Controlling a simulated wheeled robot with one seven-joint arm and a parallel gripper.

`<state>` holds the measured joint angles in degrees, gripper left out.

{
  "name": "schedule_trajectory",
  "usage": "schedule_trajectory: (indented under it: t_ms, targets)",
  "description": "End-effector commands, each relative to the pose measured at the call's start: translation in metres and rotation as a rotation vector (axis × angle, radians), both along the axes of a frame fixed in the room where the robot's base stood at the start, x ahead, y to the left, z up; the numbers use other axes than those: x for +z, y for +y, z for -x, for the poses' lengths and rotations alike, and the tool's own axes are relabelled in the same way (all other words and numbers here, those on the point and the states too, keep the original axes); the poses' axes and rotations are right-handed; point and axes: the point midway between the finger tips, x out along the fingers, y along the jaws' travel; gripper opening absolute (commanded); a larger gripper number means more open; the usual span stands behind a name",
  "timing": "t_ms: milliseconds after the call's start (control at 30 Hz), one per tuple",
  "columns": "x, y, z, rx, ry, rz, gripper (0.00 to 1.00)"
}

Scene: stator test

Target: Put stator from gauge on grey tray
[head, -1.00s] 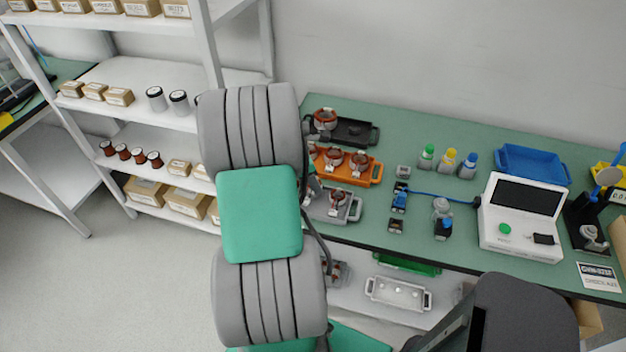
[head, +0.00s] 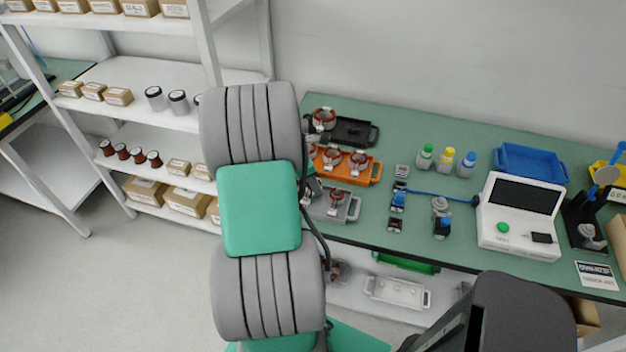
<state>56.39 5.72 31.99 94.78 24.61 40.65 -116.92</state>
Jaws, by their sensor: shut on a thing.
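The grey tray (head: 349,214) lies on the green bench beside my arm. One copper-wound stator (head: 336,197) shows on it, and its left part is hidden behind my arm.
An orange tray (head: 374,173) with several stators and a black tray (head: 354,131) stand behind the grey tray. A white tester (head: 520,215), coloured bottles (head: 447,158) and a blue tray (head: 532,163) are to the right. A whitish tray (head: 397,292) lies on the lower shelf.

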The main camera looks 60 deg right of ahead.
Motion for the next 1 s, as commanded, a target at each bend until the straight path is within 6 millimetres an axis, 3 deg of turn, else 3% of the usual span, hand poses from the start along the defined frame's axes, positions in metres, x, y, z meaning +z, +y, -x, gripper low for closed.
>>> schedule_trajectory:
  t_ms: [1000]
  targets:
    - [-0.017,0.0,0.0,0.001,0.0,0.0,0.0]
